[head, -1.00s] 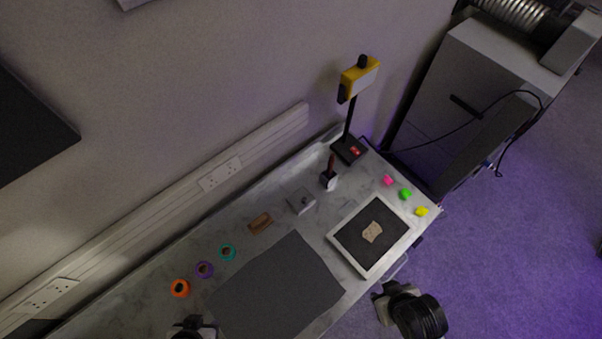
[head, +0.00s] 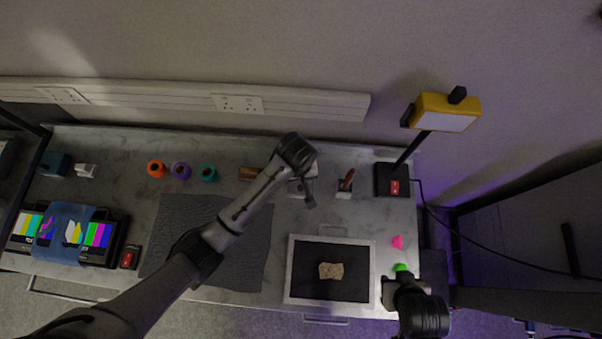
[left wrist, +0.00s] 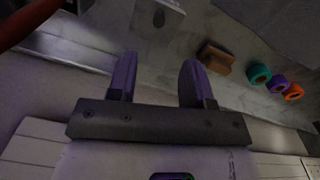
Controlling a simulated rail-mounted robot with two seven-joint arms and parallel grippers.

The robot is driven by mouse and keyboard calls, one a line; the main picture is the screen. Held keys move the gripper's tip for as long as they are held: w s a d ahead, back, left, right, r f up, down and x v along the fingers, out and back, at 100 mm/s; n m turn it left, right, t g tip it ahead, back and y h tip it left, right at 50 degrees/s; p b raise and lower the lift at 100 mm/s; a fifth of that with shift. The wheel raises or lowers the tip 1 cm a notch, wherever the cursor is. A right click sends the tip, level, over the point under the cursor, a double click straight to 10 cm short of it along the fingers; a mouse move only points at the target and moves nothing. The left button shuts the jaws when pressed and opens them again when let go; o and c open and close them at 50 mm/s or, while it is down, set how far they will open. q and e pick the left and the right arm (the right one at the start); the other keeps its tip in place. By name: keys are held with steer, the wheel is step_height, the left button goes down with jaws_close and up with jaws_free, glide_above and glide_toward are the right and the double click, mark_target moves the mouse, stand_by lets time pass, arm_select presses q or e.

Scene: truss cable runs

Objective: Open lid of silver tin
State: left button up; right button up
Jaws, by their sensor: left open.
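The silver tin (head: 312,171) stands near the back of the marble bench, mostly hidden in the head view behind my left wrist and gripper. In the left wrist view the tin (left wrist: 168,15) is a pale box with a small dark round knob on it, cut by the top edge. My left gripper (head: 309,197) is over the tin in the head view. Its two fingers (left wrist: 156,68) are apart and empty, with the tin beyond their tips. My right gripper (head: 401,279) is by the bench's front right edge; its jaws are unclear.
A red-handled tool in a holder (head: 345,184) stands right of the tin, and a wooden block (head: 249,174) left. A yellow-headed lamp (head: 443,112) rises at the back right. A white-framed tray (head: 291,270) holds a tan piece. Tape rolls (head: 181,170) lie left.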

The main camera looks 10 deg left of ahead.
mark_target(300, 187)
arm_select(q)
steer(key=shift+n, duration=0.3)
steer(key=f, duration=0.9)
steer(key=w+f, duration=0.1)
steer(key=f, duration=0.3)
steer(key=shift+w+f+b, duration=0.1)
steer(key=shift+f+b, duration=0.2)
steer(key=shift+f, duration=0.1)
jaws_close()
